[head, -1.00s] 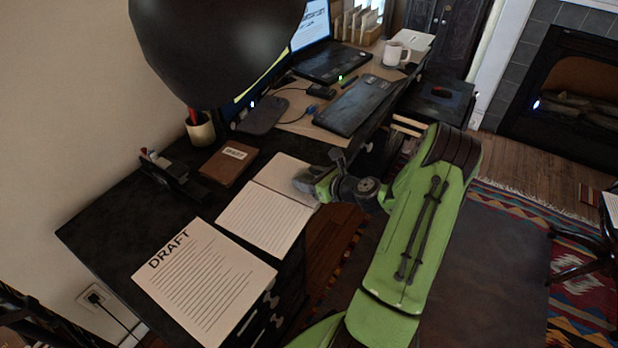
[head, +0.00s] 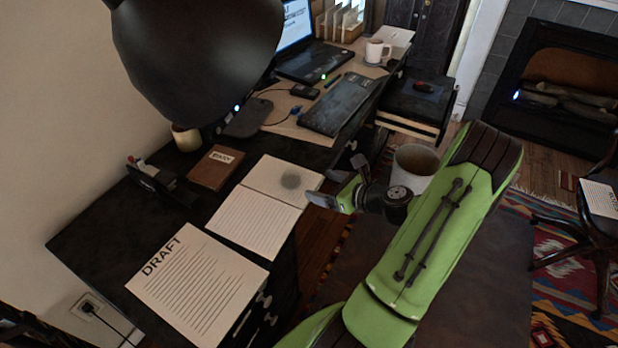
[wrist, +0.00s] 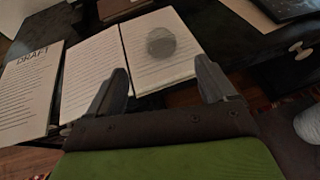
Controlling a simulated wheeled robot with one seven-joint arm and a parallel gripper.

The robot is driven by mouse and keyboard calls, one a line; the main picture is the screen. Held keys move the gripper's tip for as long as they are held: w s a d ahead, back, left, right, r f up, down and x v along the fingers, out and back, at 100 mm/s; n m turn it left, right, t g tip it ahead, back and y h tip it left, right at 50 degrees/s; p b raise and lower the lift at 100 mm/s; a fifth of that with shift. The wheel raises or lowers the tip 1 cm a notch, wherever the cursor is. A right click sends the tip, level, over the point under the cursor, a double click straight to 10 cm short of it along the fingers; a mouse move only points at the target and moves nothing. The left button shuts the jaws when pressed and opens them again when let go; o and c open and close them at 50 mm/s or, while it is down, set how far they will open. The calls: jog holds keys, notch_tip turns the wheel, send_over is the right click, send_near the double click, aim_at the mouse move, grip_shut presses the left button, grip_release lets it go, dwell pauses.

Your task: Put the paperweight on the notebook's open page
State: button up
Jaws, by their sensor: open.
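The open notebook (head: 254,223) lies flat on the dark desk, with a lined near page and a paler far page. In the wrist view the paperweight (wrist: 161,42) sits wholly within the notebook's right-hand page (wrist: 150,75). My gripper (head: 341,182) is open and empty, just off the notebook's right edge and apart from the paperweight. In the wrist view my gripper's fingers (wrist: 161,76) are spread wide with nothing between them.
A DRAFT sheet (head: 197,285) lies left of the notebook. A brown book (head: 216,167) and a black lamp (head: 200,60) stand behind it. A dark keyboard (head: 340,104), laptop (head: 316,63) and mug (head: 377,51) are farther back. A bin (head: 414,160) stands beyond my wrist.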

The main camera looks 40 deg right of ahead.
jog(key=a+r+n+g+y, duration=0.1)
jog(key=a+r+n+g, duration=0.3)
jog(key=a+n, duration=0.55)
jog(key=a+r+n+g+y, duration=0.1)
jog(key=a+r+n+g, duration=0.3)
jog(key=a+n, duration=0.6)
jog(key=s+a+r+n+h, duration=0.3)
jog(key=s+a+r+n, duration=0.3)
jog(key=s+r+n, duration=0.4)
jog(key=s+n, duration=0.4)
jog(key=n, duration=0.1)
jog(key=shift+s+a+h, duration=0.15)
jog(key=shift+s+h, duration=0.25)
notch_tip(320, 180, up, 9)
jog(key=p, duration=0.9)
jog(key=shift+r, duration=0.15)
